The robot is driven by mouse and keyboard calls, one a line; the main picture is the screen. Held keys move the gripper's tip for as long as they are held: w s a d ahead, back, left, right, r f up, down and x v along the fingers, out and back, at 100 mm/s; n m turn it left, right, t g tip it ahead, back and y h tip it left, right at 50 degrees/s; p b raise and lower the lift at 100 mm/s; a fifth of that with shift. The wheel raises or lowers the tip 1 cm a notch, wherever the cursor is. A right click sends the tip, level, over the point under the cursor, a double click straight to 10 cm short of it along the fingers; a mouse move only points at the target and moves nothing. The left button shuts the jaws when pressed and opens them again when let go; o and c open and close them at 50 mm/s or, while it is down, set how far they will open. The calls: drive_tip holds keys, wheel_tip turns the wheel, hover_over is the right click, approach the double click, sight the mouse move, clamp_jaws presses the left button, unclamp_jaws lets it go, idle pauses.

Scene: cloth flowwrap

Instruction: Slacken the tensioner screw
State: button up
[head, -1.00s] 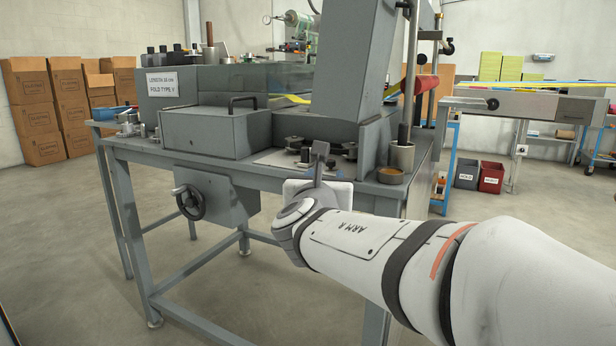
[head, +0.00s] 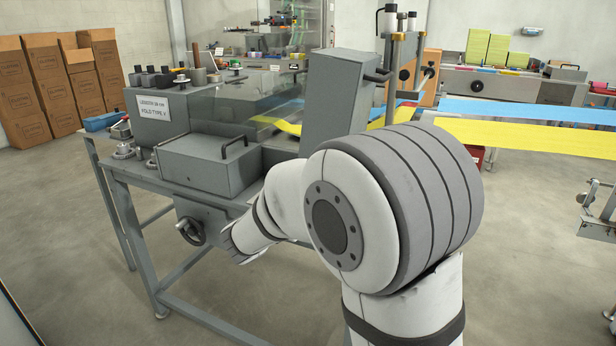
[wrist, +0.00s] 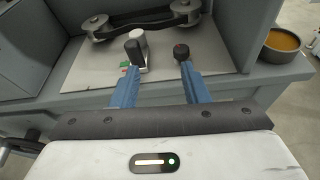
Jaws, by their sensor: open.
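In the wrist view my gripper (wrist: 160,66) is open, its two blue fingers spread over a pale plate (wrist: 85,72) on the machine bench. A small upright fitting with a silver top and dark front (wrist: 137,45) stands at the left fingertip. A dark round knob with a red mark (wrist: 182,51) shows at the right fingertip. I cannot tell which of these is the tensioner screw, or whether either finger touches them. A dark belt (wrist: 145,17) runs around round pulleys just beyond. In the head view my arm hides the gripper and this plate.
A bowl of amber content (wrist: 284,42) stands at the right on the bench edge. A grey housing wall bounds the left of the wrist view. In the head view a grey box with a handle (head: 205,165), a tilted grey column (head: 337,95) and a handwheel (head: 190,231) are close by.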

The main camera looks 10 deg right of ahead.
drive_tip(key=w+d+g+p, duration=0.1)
drive_tip(key=p, duration=0.3)
drive_tip(key=d+m+g+h+p, duration=0.1)
drive_tip(key=d+p, duration=0.1)
drive_tip(key=p, duration=0.3)
drive_tip(key=w+d+f+m+g+h+p, duration=0.1)
drive_tip(key=p, duration=0.3)
drive_tip(key=shift+w+d+f, duration=0.1)
drive_tip(key=shift+w+d, duration=0.15)
drive_tip(key=shift+w, duration=0.05)
clamp_jaws()
